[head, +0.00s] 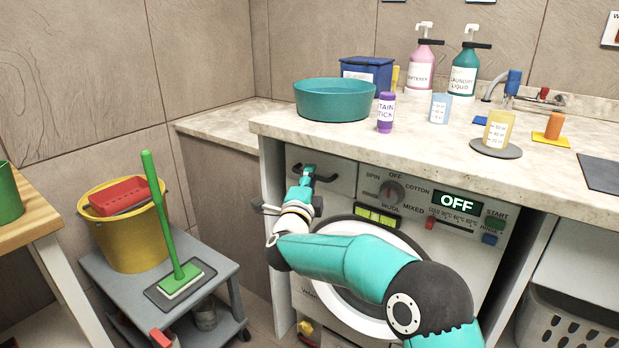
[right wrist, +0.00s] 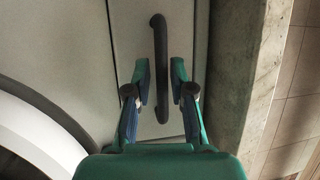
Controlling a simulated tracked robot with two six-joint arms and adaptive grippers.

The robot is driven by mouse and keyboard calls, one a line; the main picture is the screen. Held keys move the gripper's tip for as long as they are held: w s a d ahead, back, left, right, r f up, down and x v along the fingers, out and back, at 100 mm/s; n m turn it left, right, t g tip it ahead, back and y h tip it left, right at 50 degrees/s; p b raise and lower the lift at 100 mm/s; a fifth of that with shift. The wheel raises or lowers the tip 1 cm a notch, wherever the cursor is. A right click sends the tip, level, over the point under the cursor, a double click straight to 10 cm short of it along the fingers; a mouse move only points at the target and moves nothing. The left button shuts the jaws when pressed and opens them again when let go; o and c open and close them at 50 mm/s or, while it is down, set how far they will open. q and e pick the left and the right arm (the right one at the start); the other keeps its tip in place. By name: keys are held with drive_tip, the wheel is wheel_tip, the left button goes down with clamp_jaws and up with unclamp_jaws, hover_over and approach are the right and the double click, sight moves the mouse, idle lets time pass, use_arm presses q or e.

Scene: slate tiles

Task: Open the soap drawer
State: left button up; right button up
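The soap drawer (head: 343,186) is at the upper left of the white washing machine's front and looks flush with it. Its dark bar handle (head: 327,178) is partly hidden behind my right gripper (head: 307,174). In the right wrist view the handle (right wrist: 160,40) runs up and down the drawer front (right wrist: 127,25). My right gripper's fingers (right wrist: 160,72) stand on either side of the handle, with a visible gap on both sides. The right gripper is open. My left gripper is not in view.
A marble counter (head: 280,122) overhangs the machine, holding a teal basin (head: 335,100) and bottles. The programme knob (head: 391,192) is right of the drawer. A grey cart (head: 205,300) with a yellow bucket (head: 130,235) stands at the left. My right arm covers much of the round door.

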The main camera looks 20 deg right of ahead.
drive_tip(key=shift+w+d+r, duration=0.1)
drive_tip(key=shift+w+d, duration=0.05)
drive_tip(key=shift+w, duration=0.15)
drive_tip(key=shift+c, duration=0.2)
clamp_jaws()
